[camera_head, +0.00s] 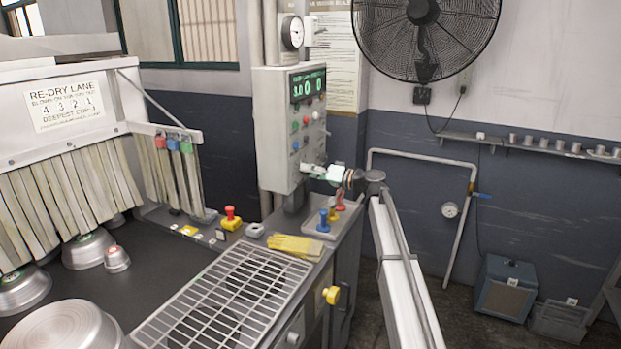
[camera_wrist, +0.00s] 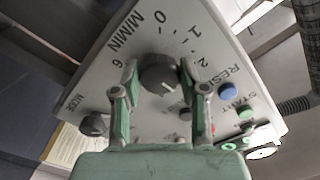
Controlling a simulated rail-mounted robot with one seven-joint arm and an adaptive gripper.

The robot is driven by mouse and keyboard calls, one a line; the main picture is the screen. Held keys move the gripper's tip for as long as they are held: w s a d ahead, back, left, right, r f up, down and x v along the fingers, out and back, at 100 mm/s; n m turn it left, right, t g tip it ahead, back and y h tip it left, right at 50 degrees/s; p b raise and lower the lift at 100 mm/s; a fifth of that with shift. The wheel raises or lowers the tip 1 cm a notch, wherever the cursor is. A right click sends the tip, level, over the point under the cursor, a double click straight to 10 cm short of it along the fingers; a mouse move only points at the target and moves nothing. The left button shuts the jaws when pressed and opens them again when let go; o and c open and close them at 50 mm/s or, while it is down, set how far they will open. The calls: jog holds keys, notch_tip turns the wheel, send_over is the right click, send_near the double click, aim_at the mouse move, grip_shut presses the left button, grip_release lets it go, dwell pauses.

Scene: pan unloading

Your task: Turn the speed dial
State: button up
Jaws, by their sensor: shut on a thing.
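The speed dial (camera_wrist: 160,75) is a round dark grey knob on the light panel face, with the numbers 0, 1, 2 and 6 and the letters M/MIN around it. My gripper (camera_wrist: 158,70) has a pale green finger on each side of the dial and is shut on it. In the head view my gripper (camera_head: 322,172) is at the lower part of the grey control box (camera_head: 270,130). The dial itself is hidden there. The box has a green lit display (camera_head: 307,86) that seems to begin with 3.0.
A blue button (camera_wrist: 228,90) and a green button (camera_wrist: 246,112) sit right of the dial in the wrist view; a dark MODE knob (camera_wrist: 93,124) is at left. Below the box are a red mushroom button (camera_head: 230,212), yellow gloves (camera_head: 290,246) and a wire rack (camera_head: 225,300).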

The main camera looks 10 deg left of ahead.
jog(key=shift+r+m+p, duration=0.2)
jog(key=shift+m+p, duration=1)
jog(key=shift+m, duration=3.35)
jog(key=shift+r+m+p, duration=0.15)
jog(key=shift+m+p, duration=1)
jog(key=shift+m, duration=3.4)
jog(key=o, duration=1.1)
jog(key=shift+a+f, duration=0.1)
jog(key=shift+a, duration=0.05)
